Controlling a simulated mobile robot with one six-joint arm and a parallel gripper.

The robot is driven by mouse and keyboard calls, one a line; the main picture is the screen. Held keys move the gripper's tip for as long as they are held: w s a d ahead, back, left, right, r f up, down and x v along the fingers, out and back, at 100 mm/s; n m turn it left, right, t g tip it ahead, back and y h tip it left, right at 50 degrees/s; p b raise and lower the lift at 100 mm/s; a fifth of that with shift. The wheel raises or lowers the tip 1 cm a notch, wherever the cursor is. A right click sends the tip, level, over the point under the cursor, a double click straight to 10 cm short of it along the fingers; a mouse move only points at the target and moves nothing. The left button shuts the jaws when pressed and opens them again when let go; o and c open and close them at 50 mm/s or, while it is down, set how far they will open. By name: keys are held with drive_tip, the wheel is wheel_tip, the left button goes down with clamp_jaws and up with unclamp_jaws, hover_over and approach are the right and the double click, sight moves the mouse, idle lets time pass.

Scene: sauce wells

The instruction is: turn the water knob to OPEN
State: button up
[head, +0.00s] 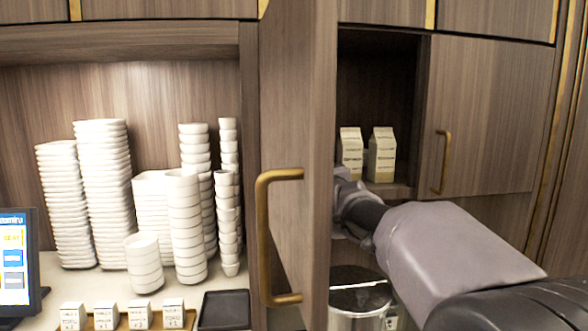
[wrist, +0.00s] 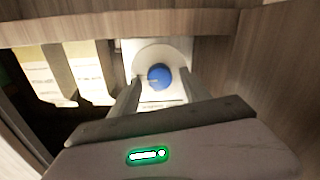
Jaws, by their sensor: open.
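The water knob (wrist: 160,77) is a round blue cap on a pale round base with a white plate, in the upper middle of the wrist view. I cannot read its markings or tell which way it is turned. My gripper (wrist: 159,86) is open, with one finger on each side of the blue knob as seen from the wrist. I cannot tell whether the fingers touch it. In the head view the knob is not visible, and my gripper's tips are hidden behind the open cabinet door (head: 297,130).
Two cartons (head: 381,155) stand in the open cabinet beside my wrist. A brass handle (head: 264,235) sticks out from the open door. A metal-rimmed round container (head: 360,299) is below my arm. White stacked bowls (head: 100,190) fill the left alcove.

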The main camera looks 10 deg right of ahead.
drive_tip(key=shift+w, duration=0.1)
drive_tip(key=shift+c, duration=0.6)
clamp_jaws()
drive_tip(key=shift+n, duration=0.3)
drive_tip(key=shift+s+a+n+g+h+b, duration=0.15)
drive_tip(key=shift+n+b, duration=0.7)
drive_tip(key=shift+n, duration=1.9)
drive_tip(key=shift+n+g+h+b, duration=0.15)
drive_tip(key=shift+n+b, duration=0.65)
drive_tip(key=shift+n, duration=2)
drive_tip(key=shift+s+a+n+h+b, duration=0.15)
drive_tip(key=shift+n+b, duration=0.7)
drive_tip(key=shift+n, duration=1.9)
drive_tip(key=shift+w, duration=0.1)
